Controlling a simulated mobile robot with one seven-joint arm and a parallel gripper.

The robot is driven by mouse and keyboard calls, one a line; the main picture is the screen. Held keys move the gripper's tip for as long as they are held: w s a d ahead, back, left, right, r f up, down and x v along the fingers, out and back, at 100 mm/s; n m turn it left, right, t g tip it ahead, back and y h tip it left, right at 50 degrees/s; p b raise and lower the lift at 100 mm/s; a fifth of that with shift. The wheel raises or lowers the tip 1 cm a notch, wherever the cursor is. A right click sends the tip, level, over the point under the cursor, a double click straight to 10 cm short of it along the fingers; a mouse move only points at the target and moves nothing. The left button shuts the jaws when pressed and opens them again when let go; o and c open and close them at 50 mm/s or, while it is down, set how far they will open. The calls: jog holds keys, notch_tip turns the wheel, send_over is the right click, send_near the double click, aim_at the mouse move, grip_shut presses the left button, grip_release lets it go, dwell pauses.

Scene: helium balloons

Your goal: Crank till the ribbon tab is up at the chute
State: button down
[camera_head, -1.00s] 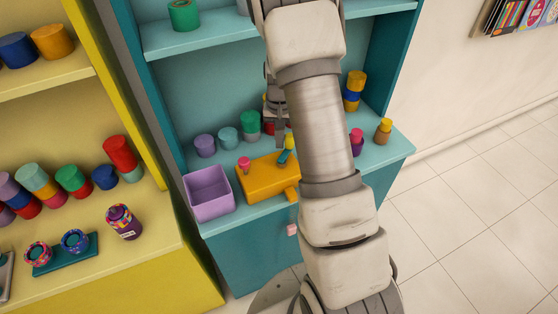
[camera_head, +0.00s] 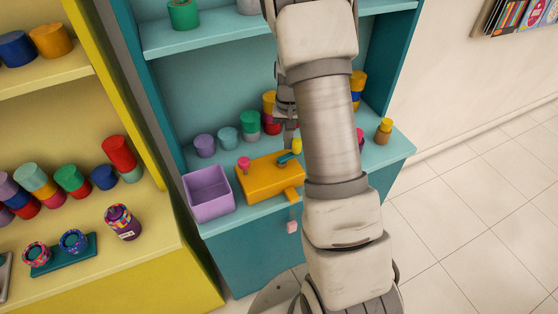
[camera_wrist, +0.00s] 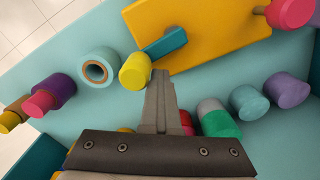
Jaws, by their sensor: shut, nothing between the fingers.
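The orange crank box (camera_head: 262,180) sits on the teal shelf. Its teal crank arm (camera_head: 287,158) carries an upright yellow knob (camera_head: 296,146); these also show in the wrist view as the arm (camera_wrist: 164,46) and knob (camera_wrist: 135,72). An orange chute (camera_head: 292,194) juts from the box's front. The pink ribbon tab (camera_head: 292,227) hangs below it, in front of the shelf's face. My gripper (camera_wrist: 160,76) is shut and empty, its tips right beside the yellow knob; I cannot tell if they touch. It also shows in the head view (camera_head: 290,136), behind the knob.
A purple open bin (camera_head: 208,196) stands left of the box. A pink knob (camera_head: 244,163) stands on the box. Several coloured spools, like the green one (camera_head: 250,122), line the shelf behind. A teal roll (camera_wrist: 98,68) lies near the yellow knob. My arm hides the shelf's right part.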

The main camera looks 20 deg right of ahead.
jog(key=shift+s+d, duration=0.2)
jog(key=shift+s, duration=0.1)
jog(key=shift+s+d, duration=0.25)
jog(key=shift+s, duration=0.2)
